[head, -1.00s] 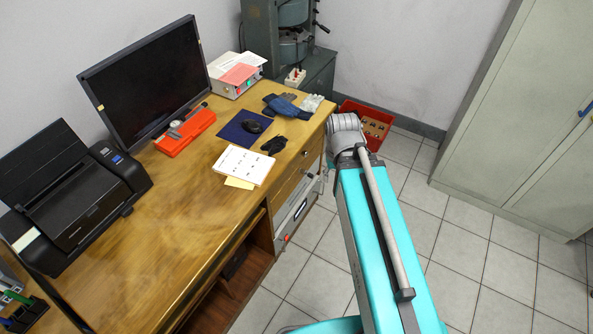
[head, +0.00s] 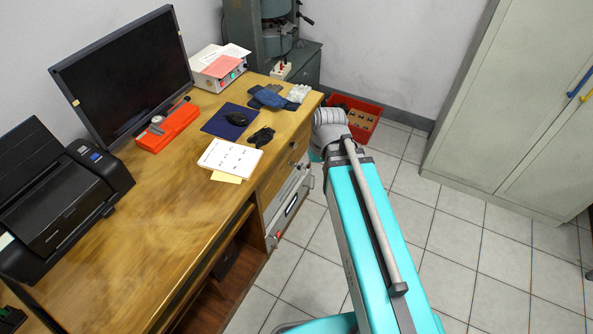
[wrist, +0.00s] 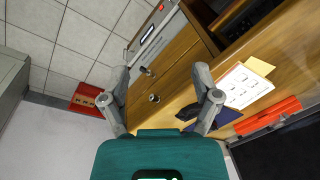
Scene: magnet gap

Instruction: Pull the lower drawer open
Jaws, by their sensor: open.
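The desk's wooden drawer fronts show in the wrist view, which looks at the desk turned over. The lower drawer (wrist: 178,50) has a small round knob (wrist: 146,72) and appears closed. The upper drawer (wrist: 178,78) lies beside it, nearer the desktop, with its own knob (wrist: 154,98). My gripper (wrist: 162,75) is open and empty, its two fingers apart with the drawer fronts seen between them. It appears some way off the fronts, touching neither knob. In the head view my arm hides the gripper, and the drawer fronts (head: 285,168) are seen at a steep angle.
A grey panelled unit (wrist: 155,38) sits below the drawers. A red crate (head: 362,122) stands on the floor beyond the desk. A grey cabinet (head: 500,110) is at the right. Tiled floor (head: 450,220) between them is clear. Papers (head: 230,157) and a mouse lie on the desktop.

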